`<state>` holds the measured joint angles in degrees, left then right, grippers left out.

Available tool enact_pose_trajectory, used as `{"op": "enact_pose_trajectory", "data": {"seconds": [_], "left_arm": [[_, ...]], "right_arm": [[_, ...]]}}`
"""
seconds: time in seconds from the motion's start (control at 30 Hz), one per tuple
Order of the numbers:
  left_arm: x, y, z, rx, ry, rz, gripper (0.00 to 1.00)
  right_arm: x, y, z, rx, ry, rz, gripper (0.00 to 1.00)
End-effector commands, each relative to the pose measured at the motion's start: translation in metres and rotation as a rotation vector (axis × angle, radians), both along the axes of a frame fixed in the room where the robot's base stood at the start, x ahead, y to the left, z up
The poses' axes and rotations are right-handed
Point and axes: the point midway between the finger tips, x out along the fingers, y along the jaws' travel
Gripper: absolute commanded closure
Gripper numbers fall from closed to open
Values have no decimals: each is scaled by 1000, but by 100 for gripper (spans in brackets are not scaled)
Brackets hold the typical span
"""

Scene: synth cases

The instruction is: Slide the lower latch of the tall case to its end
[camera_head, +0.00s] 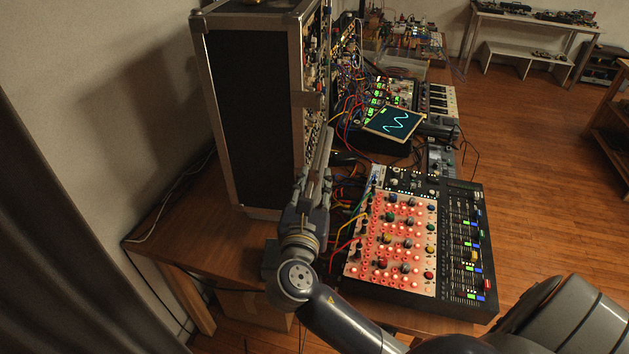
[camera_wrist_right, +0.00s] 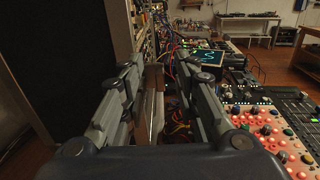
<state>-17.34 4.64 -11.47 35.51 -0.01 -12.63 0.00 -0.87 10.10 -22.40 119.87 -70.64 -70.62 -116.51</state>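The tall case (camera_head: 255,110) is black with metal edges and stands upright on the left of the table in the head view. It also fills the left of the wrist view (camera_wrist_right: 65,60). A small brownish tab (camera_head: 308,100) sits on its front edge, above my right gripper. My right gripper (camera_head: 322,150) is at the lower part of that front edge. In the wrist view its fingers (camera_wrist_right: 163,68) are apart, with a brownish upright piece (camera_wrist_right: 153,105) between them and a gap on its right. I cannot tell whether this piece is the lower latch. My left gripper is not in view.
A mixer panel (camera_head: 470,245) with lit knobs lies right of my right gripper. Cables (camera_head: 345,230) hang close beside the gripper. A screen (camera_head: 395,122) and small keyboards stand farther back. The table (camera_head: 190,235) is bare left of the case.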

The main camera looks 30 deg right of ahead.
Motion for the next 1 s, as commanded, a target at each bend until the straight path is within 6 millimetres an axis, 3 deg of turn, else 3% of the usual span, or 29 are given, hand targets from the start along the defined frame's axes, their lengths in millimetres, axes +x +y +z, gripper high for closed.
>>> {"op": "enact_pose_trajectory", "data": {"seconds": [0.27, 0.4, 0.63, 1.0], "left_arm": [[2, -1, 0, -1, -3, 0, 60], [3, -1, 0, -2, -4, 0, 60], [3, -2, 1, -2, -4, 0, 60], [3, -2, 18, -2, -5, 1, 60]], "right_arm": [[1, -1, 0, 0, 0, 0, 72], [1, -1, 0, 0, 0, 0, 100], [2, 0, 0, 0, 0, 0, 100], [18, 18, 1, -1, -1, 1, 100]]}}
